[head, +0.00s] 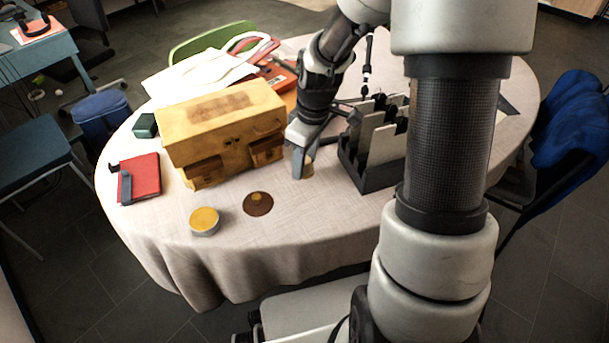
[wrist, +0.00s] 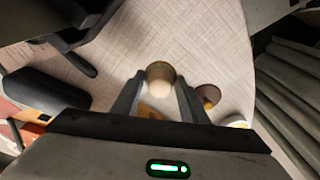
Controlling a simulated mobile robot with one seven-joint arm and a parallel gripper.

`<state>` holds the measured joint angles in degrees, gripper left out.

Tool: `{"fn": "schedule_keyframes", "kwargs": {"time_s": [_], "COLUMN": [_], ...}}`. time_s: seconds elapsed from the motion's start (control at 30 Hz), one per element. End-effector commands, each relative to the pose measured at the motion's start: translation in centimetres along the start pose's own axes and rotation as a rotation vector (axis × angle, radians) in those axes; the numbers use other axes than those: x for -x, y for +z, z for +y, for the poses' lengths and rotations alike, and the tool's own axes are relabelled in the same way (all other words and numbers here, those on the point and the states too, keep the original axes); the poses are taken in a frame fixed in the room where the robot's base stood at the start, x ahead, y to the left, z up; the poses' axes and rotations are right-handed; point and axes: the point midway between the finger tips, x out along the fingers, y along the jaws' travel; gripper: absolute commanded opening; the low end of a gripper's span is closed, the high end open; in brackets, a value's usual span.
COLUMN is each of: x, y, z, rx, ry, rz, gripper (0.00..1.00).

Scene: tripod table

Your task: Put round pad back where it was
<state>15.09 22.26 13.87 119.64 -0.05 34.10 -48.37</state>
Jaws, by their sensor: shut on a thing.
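My gripper (head: 303,165) is low over the table, in front of the wooden box's right end. It is shut on a small tan, rounded thing (wrist: 160,73), with a brownish side and a paler round end between the fingertips. Fingers partly hide it in the head view (head: 309,168). A flat brown round pad (head: 262,209) with a yellowish spot lies on the cloth to the left and nearer, apart from my gripper. The pad also shows right of the fingers in the wrist view (wrist: 212,91). I cannot tell whether the held thing touches the cloth.
A yellow-topped round tin (head: 205,226) stands near the front edge. The wooden drawer box (head: 220,125) is behind left, and a black slotted rack (head: 372,178) with pale panels is close on the right. A red notebook (head: 143,180) lies far left. Cloth around the pad is clear.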

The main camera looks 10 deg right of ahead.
Motion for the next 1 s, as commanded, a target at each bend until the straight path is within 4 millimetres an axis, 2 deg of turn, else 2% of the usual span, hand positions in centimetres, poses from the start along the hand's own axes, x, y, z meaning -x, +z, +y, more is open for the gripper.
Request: {"fn": "schedule_keyframes", "kwargs": {"time_s": [0.3,0.67,0.7,0.8,1.0], "x": [-3.8,-4.2,-4.2,-4.1,-4.1], "y": [0.5,0.5,0.5,0.5,0.5], "z": [0.0,0.0,0.0,0.0,0.0], "rx": [-0.001,-0.001,-0.001,-0.001,-0.001], "ry": [-0.002,0.0,0.0,0.0,0.0], "rz": [-0.001,0.0,0.0,0.0,0.0], "gripper": [0.18,0.18,0.41,0.58,0.58]}}
